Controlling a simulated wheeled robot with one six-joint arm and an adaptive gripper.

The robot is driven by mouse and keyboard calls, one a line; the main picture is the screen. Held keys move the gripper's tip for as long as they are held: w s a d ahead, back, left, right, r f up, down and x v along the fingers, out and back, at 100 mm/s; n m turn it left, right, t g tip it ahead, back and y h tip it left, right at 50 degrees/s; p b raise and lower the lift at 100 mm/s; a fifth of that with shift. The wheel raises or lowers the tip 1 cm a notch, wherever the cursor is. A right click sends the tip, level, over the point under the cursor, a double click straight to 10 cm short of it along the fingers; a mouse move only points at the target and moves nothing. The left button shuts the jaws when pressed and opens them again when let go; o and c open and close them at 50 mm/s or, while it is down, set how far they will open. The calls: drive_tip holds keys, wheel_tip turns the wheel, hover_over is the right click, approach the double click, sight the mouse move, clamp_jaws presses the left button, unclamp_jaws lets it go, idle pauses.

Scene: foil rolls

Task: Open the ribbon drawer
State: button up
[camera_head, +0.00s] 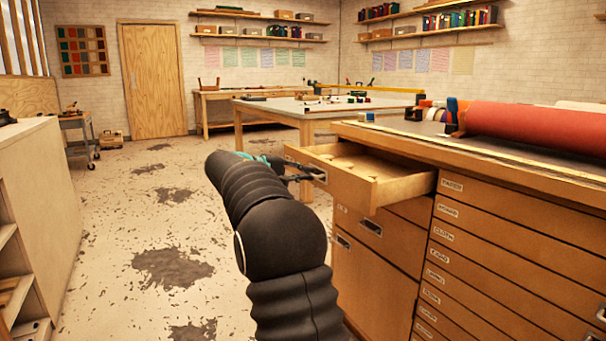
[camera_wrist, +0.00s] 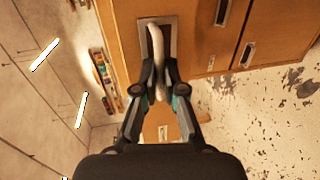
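The pulled-out drawer (camera_head: 375,185) is pale wood and sticks well out from the top left of the wooden cabinet; I take it for the ribbon drawer, though its label is too small to read. A few tan shapes lie inside. My gripper (camera_head: 312,174) is at the drawer's front, at its handle. In the wrist view, the fingers of my gripper (camera_wrist: 158,78) close in from both sides on the pale curved handle (camera_wrist: 157,45), in front of a dark plate. The fingertips meet the handle's lower part.
Below the open drawer is a shut drawer with a dark handle (camera_head: 371,226). Several labelled drawers (camera_head: 500,222) stand shut on the right. A red roll (camera_head: 535,120) lies on the counter. Free floor (camera_head: 170,225) lies left of my arm, and a pale shelf unit (camera_head: 40,210) stands beyond it.

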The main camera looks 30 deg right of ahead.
drive_tip(key=o, duration=0.4)
drive_tip(key=shift+c, duration=0.2)
drive_tip(key=shift+a, duration=0.1)
drive_tip(key=v, duration=1.2)
drive_tip(key=shift+w, duration=0.1)
